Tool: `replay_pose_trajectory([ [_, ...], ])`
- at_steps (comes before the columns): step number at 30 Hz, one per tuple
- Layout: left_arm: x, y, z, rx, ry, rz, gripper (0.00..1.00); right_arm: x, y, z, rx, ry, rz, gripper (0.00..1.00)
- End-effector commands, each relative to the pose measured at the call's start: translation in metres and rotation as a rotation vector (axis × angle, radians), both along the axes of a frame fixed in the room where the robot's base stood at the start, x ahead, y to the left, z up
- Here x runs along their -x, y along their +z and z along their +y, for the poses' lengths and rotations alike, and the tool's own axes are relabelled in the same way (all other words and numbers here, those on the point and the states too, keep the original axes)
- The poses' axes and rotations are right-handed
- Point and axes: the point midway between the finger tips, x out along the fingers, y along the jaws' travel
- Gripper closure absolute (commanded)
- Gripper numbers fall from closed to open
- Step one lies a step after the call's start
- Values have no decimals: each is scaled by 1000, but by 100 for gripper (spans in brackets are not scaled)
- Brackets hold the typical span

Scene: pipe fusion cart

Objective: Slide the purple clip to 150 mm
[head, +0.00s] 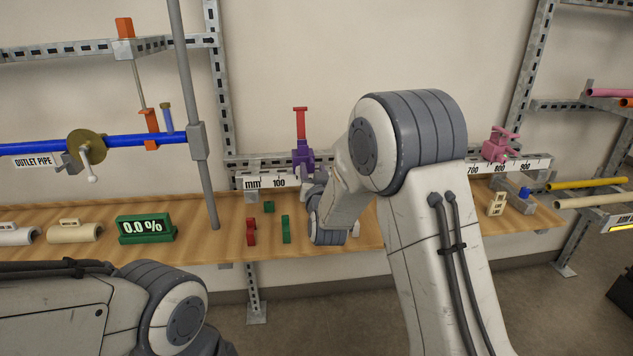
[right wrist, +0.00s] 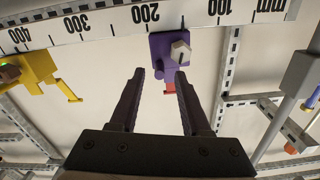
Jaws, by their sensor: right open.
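The purple clip (head: 303,158) sits on the white ruler (head: 287,181) just right of the 100 label, with a red upright part above it. In the right wrist view, which shows the ruler upside down, the purple clip (right wrist: 171,48) is between the 100 and 200 labels, nearer 200. My right gripper (right wrist: 162,76) is open, its fingertips close to the clip and on either side of its red part; contact cannot be told. In the head view my right arm hides much of the ruler. My left gripper is out of view.
A yellow clip (right wrist: 38,72) sits on the ruler beyond 300, and a pink clip (head: 495,150) near 800. A grey post (head: 190,90) stands left of the ruler. Red (head: 251,231) and green (head: 286,229) blocks lie on the wooden shelf below, beside a green display (head: 145,228).

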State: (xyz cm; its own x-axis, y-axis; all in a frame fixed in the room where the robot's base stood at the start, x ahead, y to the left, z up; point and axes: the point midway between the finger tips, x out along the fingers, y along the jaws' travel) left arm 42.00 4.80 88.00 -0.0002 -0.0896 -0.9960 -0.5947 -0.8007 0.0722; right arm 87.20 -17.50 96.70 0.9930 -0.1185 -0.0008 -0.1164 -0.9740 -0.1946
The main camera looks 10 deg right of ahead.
Motion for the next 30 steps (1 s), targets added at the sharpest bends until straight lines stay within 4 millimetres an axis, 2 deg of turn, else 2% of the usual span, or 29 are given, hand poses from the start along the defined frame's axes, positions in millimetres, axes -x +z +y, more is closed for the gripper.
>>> replay_pose_trajectory([
  [6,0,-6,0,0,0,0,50,45,-1,6,0,0,0,53],
  [12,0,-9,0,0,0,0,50,72,0,8,0,0,0,53],
  [16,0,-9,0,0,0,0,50,78,0,9,-1,-1,-1,53],
  [25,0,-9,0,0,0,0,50,78,0,10,-1,0,2,53],
  [28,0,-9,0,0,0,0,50,80,-3,20,-4,27,37,53],
  [30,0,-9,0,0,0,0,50,86,-9,36,-9,71,99,53],
])
